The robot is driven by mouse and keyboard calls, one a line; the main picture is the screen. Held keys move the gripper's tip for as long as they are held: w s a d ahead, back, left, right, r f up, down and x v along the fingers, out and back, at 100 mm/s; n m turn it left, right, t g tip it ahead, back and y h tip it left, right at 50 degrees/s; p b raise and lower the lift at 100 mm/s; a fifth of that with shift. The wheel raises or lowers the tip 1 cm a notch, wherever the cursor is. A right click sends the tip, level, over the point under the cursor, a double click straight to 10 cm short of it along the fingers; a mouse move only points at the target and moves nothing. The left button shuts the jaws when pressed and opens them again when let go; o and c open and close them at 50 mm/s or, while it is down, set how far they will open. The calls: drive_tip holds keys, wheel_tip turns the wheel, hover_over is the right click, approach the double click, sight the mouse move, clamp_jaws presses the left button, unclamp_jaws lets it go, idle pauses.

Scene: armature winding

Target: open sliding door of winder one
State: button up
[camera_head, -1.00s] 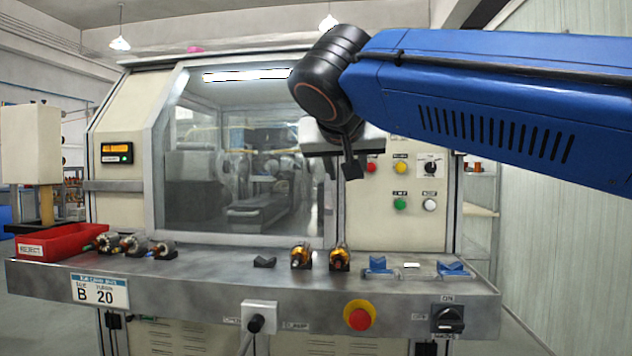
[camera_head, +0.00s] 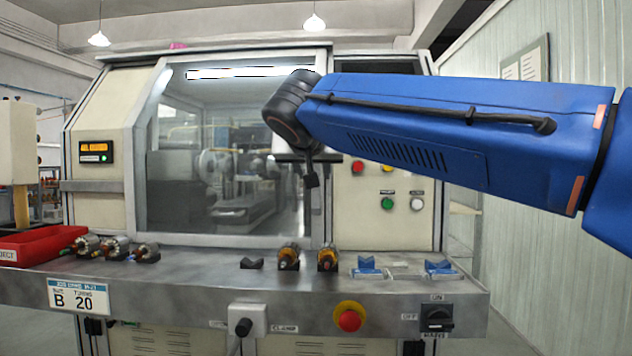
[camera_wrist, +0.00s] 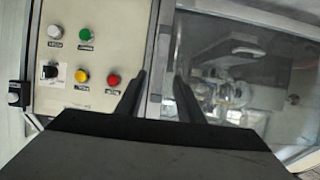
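The winder's sliding door (camera_head: 225,240) is a large clear pane in a grey frame. It covers the front opening, and its right edge meets the cream control panel. My gripper (camera_head: 311,181) is in front of the door's right frame in the head view, seen edge-on. In the wrist view my gripper (camera_wrist: 161,76) has its two dark fingers apart, with the door's frame edge (camera_wrist: 160,50) showing between and beyond them. The pane fills the right of that view. I see no contact, and a door handle cannot be made out.
The control panel (camera_head: 372,222) has several coloured buttons right of the door. The steel ledge (camera_head: 200,290) below carries armatures, blue V-blocks, a red reject bin (camera_head: 42,244) and a red emergency button (camera_head: 348,320). The space before the pane left of my gripper is clear.

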hover_over(316, 207)
drive_tip(key=f, duration=0.2)
drive_tip(key=shift+w+f, duration=0.3)
clamp_jaws()
